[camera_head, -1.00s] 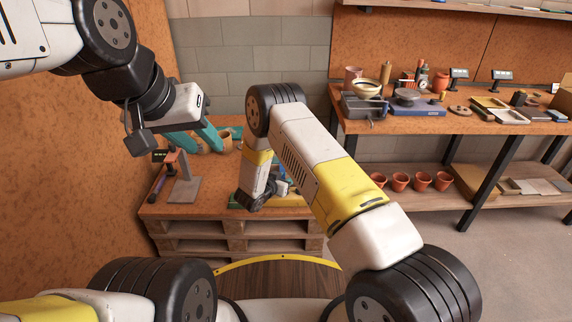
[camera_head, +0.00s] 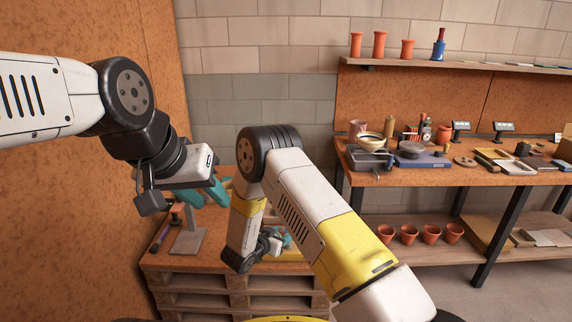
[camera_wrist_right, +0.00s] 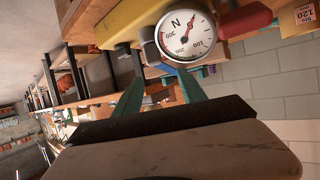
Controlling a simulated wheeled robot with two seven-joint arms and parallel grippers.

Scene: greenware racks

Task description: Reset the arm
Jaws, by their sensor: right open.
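My left gripper (camera_head: 203,192) hangs in the left of the head view, with its teal fingers apart above the pallet-top bench; I see nothing held between them. My right arm reaches across the middle of the head view, and its gripper (camera_head: 285,238) is low over the same bench, partly hidden behind the forearm. The right wrist view shows the right gripper (camera_wrist_right: 160,92) open, its two teal fingers apart with nothing gripped. A round white dial gauge (camera_wrist_right: 186,36) marked N lies beyond the fingertips in that view.
The pallet-top bench (camera_head: 165,258) carries a grey stand (camera_head: 188,240) near its left side. A workbench (camera_head: 400,178) with bowls, scales and tools stands at the right. Terracotta pots (camera_head: 408,235) sit on its lower shelf. An orange-brown panel (camera_head: 80,220) stands close at the left.

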